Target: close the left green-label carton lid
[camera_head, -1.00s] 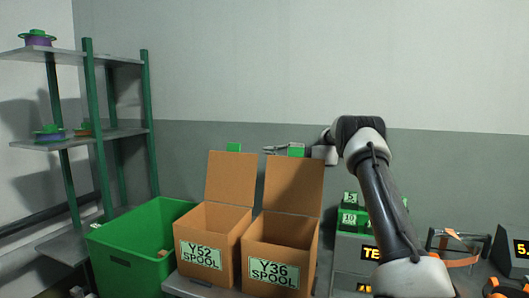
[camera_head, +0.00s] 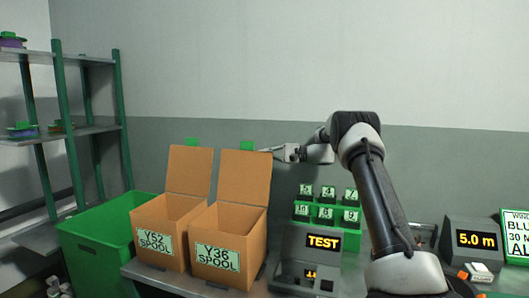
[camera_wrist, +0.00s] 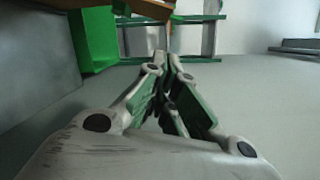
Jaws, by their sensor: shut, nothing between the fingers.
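The left carton (camera_head: 164,243), labelled Y52 SPOOL in green, stands on the bench with its lid (camera_head: 189,170) raised upright. A green tab (camera_head: 192,142) shows at the top of that lid. The right carton (camera_head: 227,245), labelled Y36 SPOOL, stands beside it, its lid (camera_head: 244,178) also upright with a green tab (camera_head: 247,145) on top. My gripper (camera_head: 264,151) is shut and empty, at the upper right corner of the right carton's lid; I cannot tell whether it touches. In the wrist view my gripper's fingertips (camera_wrist: 167,55) are together.
A green bin (camera_head: 92,245) stands left of the cartons, with a green-post shelf (camera_head: 70,132) behind it. Right of the cartons are a TEST unit (camera_head: 310,250), green numbered blocks (camera_head: 325,212) and a 5.0 m display (camera_head: 476,242). The space above the cartons is clear.

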